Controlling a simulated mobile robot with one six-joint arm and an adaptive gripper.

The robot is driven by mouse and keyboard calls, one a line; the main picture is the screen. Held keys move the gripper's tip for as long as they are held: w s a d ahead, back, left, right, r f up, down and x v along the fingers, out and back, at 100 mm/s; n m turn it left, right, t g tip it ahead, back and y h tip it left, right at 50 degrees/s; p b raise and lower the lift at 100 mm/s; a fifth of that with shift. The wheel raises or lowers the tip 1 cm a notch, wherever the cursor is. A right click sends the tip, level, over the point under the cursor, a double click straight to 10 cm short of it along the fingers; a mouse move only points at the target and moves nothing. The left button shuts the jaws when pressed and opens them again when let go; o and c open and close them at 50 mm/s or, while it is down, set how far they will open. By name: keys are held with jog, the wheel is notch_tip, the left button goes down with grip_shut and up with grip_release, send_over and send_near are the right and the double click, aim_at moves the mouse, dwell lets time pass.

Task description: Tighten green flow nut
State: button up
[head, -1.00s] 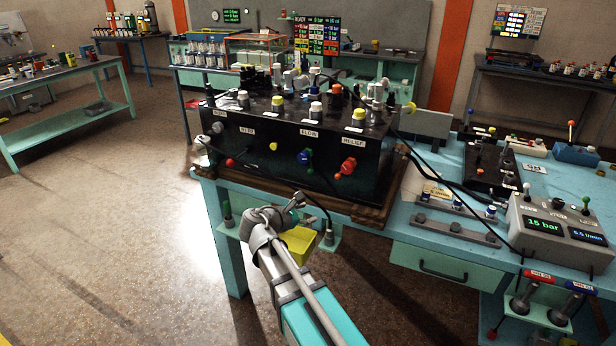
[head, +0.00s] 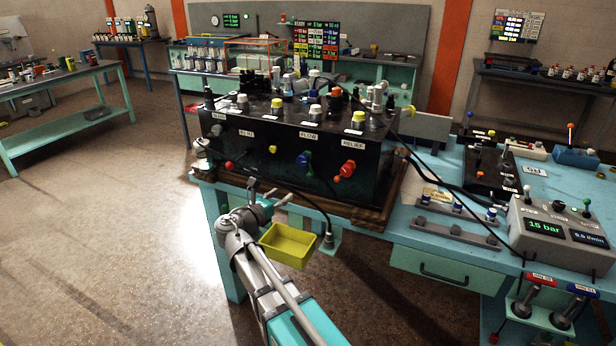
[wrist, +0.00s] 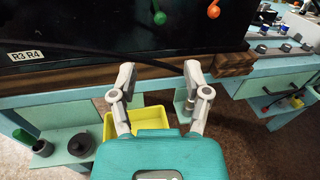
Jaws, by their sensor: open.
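The black hydraulic block (head: 290,185) on the bench carries a FLOW label. I cannot tell which part is the flow nut. In the wrist view a green ball on a stem (wrist: 160,18) shows on the block's front at the top. My gripper (head: 279,194) is in front of and below the block, apart from the fitting. In the wrist view my gripper (wrist: 158,72) has its two fingers spread, with nothing between them but the block's lower edge and a hose behind.
A yellow tray (head: 290,240) hangs at the bench front, just beyond my gripper. A red RELIEF knob (head: 348,168) sits right of the fitting. A black hose (wrist: 90,47) crosses the block's front. A gauge box (head: 545,228) reads 15 bar. Open floor lies left.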

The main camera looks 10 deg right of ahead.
aim_at(308, 176)
jog(key=x, duration=1.3)
jog(key=shift+w+d, duration=0.2)
grip_shut()
